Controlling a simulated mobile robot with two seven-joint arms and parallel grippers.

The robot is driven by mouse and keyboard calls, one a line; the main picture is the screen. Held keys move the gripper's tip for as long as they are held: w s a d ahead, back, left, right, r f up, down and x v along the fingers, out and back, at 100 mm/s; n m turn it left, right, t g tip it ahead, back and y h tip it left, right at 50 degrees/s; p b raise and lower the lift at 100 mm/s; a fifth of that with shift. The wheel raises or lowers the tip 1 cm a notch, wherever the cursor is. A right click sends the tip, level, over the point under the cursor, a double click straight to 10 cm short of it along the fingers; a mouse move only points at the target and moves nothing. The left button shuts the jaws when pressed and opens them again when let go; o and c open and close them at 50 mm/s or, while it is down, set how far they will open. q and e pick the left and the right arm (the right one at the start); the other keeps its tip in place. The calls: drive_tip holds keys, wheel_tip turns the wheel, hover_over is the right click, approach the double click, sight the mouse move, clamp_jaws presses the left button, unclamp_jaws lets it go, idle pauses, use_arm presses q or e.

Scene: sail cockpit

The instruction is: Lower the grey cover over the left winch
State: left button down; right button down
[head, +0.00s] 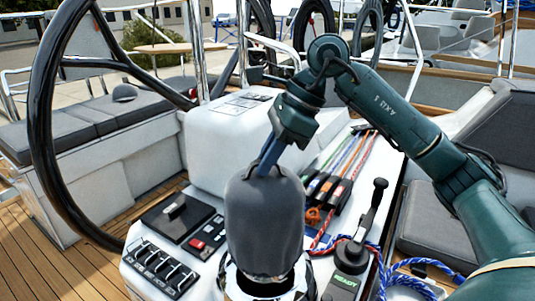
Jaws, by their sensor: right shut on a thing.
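The grey cover (264,222) hangs upright, open end down, in the middle front of the head view. My right gripper (268,166) comes down from above and is shut on the strap at the cover's top. The chrome winch (301,281) shows below and around the cover's lower edge, with a dark round part in the middle. The cover hides the winch's upper part. I cannot tell whether the cover's rim is around the winch or just above it. My left gripper is not in view.
A black steering wheel (43,130) rises at left. Switch panels (160,268) lie left of the winch; a black lever (372,210) stands at right. Clutches with coloured ropes (345,165) and a blue rope coil (410,278) are nearby. A small grey cap-like thing (124,92) rests on the left seat.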

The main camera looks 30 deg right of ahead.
sight(268, 176)
wheel_tip(268, 176, down, 3)
drive_tip(key=shift+r+b, duration=0.2)
drive_tip(key=shift+b, duration=0.6)
drive_tip(key=shift+f+b, duration=0.4)
drive_tip(key=shift+f, duration=0.15)
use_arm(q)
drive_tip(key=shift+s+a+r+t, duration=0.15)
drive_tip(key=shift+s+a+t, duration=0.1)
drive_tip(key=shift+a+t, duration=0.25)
use_arm(e)
drive_tip(key=shift+f, duration=0.1)
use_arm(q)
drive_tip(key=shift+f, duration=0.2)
use_arm(e)
drive_tip(key=shift+f, duration=0.2)
drive_tip(key=c, duration=0.9)
unclamp_jaws()
